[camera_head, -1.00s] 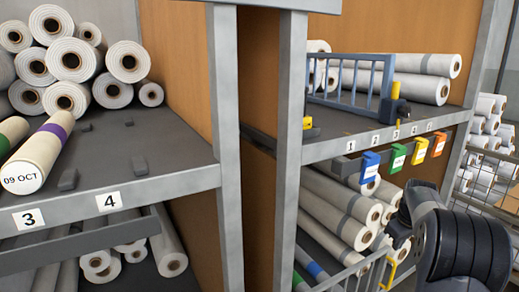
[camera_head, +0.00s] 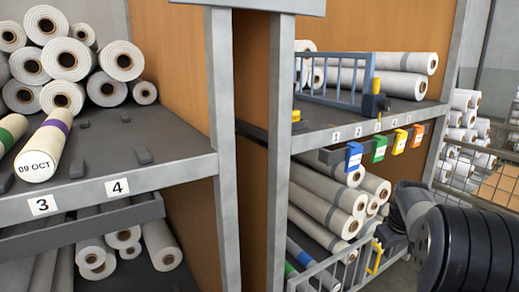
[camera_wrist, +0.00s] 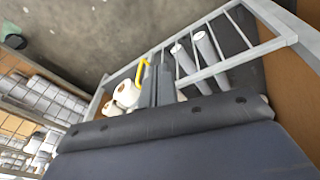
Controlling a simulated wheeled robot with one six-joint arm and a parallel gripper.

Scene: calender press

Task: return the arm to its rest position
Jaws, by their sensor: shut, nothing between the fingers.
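My arm (camera_head: 445,240) reaches in from the lower right of the head view, folded low in front of the right rack. My gripper (camera_head: 384,238) is partly hidden by my arm there, in front of the lower shelf's rolls and close in the picture to a yellow handle (camera_head: 375,258). In the wrist view my gripper (camera_wrist: 158,75) shows two dark fingers lying together, with nothing between them. The yellow handle (camera_wrist: 141,72) shows just left of the fingers; I cannot tell the gap between them.
A left shelf (camera_head: 180,160) holds white rolls, one marked 09 OCT (camera_head: 45,150). The right rack has a blue gate (camera_head: 335,85), coloured tags (camera_head: 378,148) and a lower barred gate (camera_head: 335,270). A wire cage (camera_head: 470,165) stands at right. Bare floor (camera_wrist: 90,30) shows in the wrist view.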

